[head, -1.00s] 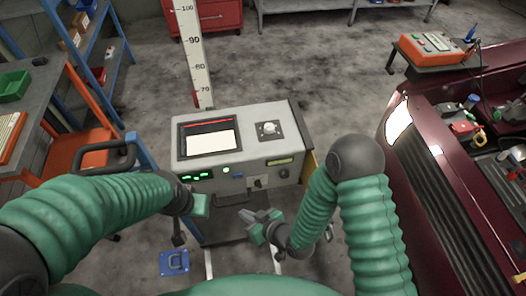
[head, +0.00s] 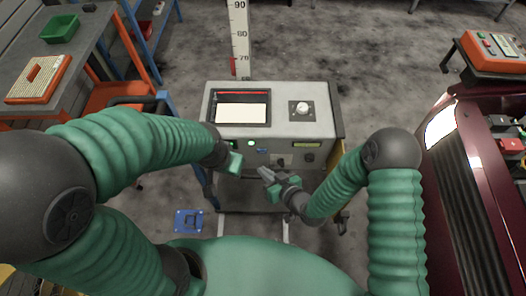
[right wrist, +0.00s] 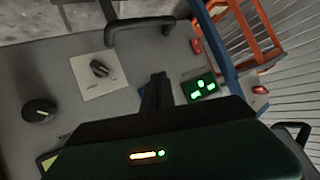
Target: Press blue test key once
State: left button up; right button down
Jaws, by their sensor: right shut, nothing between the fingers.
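The grey test console (head: 228,136) stands ahead of me in the head view. Its front carries a lit green button (head: 251,143) and a small bluish key (head: 261,151) just below it. My right gripper (head: 264,173) is shut and empty, just below and in front of that key. I cannot tell whether it touches the panel. My left gripper (head: 235,165) is at the panel's left part; its jaw state is unclear. In the right wrist view the shut fingers (right wrist: 157,92) point at the panel, left of a green display (right wrist: 198,88).
A knob (head: 302,108) and a recessed screen (head: 240,112) are on the console top. A dark red car (head: 450,190) stands at the right. A workbench (head: 85,40) with a green bin (head: 60,28) is at the left. A blue plate (head: 189,221) lies on the floor.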

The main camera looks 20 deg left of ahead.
aim_at(258, 153)
jog(key=w, duration=0.1)
jog(key=w+a, duration=0.1)
jog(key=w, duration=0.1)
jog(key=shift+w+a+b, duration=0.3)
jog(key=shift+w, duration=0.1)
jog(key=shift+d, duration=0.15)
dwell(0.3)
jog(key=shift+w, duration=0.1)
dwell(1.2)
jog(key=shift+w, duration=0.25)
jog(key=shift+w+a, duration=0.25)
jog(key=shift+w, duration=0.1)
dwell(0.5)
dwell(0.4)
jog(key=shift+s+d, duration=0.2)
jog(key=shift+s, duration=0.55)
